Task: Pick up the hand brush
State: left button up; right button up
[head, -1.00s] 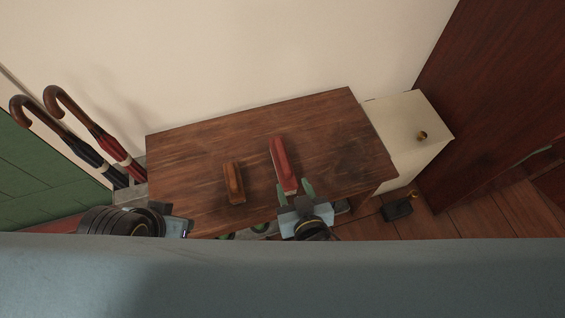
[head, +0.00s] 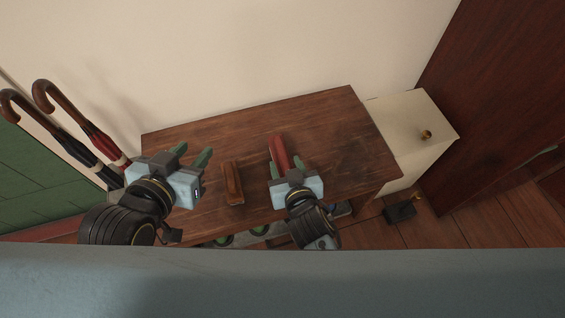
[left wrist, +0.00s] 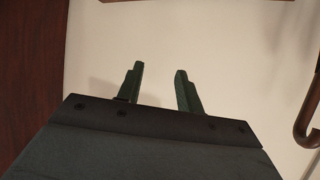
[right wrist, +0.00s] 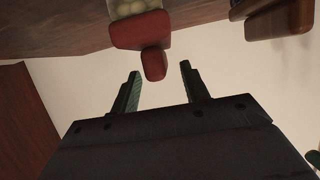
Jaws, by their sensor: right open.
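The red hand brush (head: 279,150) lies on the dark wooden table top, its near end toward me. In the right wrist view, its red body (right wrist: 139,29) shows pale bristles at the top edge, and its handle end sits just beyond the fingertips. My right gripper (head: 285,166) is open, with a finger on either side of the brush's near end in the head view. Whether the fingers touch it I cannot tell. My left gripper (head: 194,154) is open and empty, over the table's left side. In the left wrist view its fingers (left wrist: 159,70) are apart before the wall.
A brown wooden brush-like block (head: 232,183) lies between the grippers. Umbrellas (head: 85,125) stand at the left, close to my left arm. A cream cabinet (head: 410,130) adjoins the table's right side. The table's back and right (head: 340,130) are clear.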

aim_at(283, 157)
jog(key=b+x, duration=0.2)
jog(key=x, duration=0.1)
jog(key=shift+w+f, duration=0.25)
jog(key=shift+w, duration=0.05)
pick_arm(q)
notch_tip(283, 157, up, 9)
jog(key=w+d+t+h, duration=0.2)
jog(key=t, duration=0.4)
jog(key=shift+d, duration=0.2)
pick_arm(e)
jog(key=shift+w+a, duration=0.1)
jog(key=shift+w, duration=0.15)
grip_shut()
